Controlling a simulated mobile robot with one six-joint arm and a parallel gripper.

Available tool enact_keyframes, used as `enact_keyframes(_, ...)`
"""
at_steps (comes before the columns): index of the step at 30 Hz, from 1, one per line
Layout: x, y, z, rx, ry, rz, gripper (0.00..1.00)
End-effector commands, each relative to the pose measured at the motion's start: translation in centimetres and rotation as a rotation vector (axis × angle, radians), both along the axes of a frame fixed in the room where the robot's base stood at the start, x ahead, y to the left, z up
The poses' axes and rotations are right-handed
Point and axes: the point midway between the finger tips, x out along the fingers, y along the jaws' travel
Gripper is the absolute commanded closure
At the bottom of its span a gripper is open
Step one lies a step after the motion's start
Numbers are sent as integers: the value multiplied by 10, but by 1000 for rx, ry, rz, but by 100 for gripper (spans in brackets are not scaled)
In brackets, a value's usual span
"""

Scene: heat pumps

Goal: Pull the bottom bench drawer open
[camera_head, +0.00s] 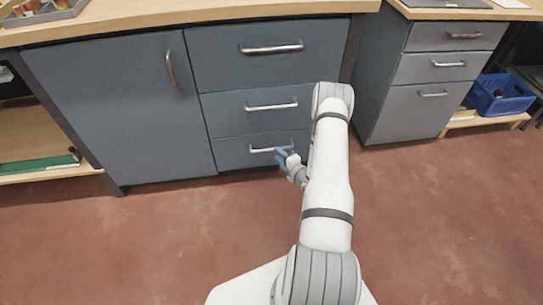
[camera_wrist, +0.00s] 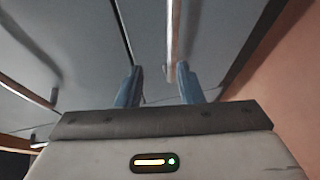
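The bottom bench drawer (camera_head: 235,153) is a grey front, flush with the bench and shut in the head view. Its silver bar handle (camera_head: 262,150) is partly hidden at its right end by my gripper (camera_head: 282,158). In the wrist view the same handle (camera_wrist: 173,35) runs down the picture to between the two blue fingertips of my gripper (camera_wrist: 158,75). The fingers are apart, with the handle nearer the right finger. I cannot tell how deep the bar lies between them.
Two more drawers with bar handles, the middle (camera_head: 245,108) and the top (camera_head: 265,50), sit above. A cupboard door (camera_head: 120,105) is at left. A second drawer unit (camera_head: 425,75) and a blue crate (camera_head: 500,97) stand right. The red floor (camera_head: 180,240) in front is clear.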

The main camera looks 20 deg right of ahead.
Motion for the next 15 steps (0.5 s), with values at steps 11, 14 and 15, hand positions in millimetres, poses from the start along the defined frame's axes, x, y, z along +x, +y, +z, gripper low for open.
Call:
enact_keyframes(11,33,-3,-26,29,9,-49,66)
enact_keyframes(14,48,-1,-29,30,9,-49,66)
enact_keyframes(15,53,0,-30,29,10,-49,66)
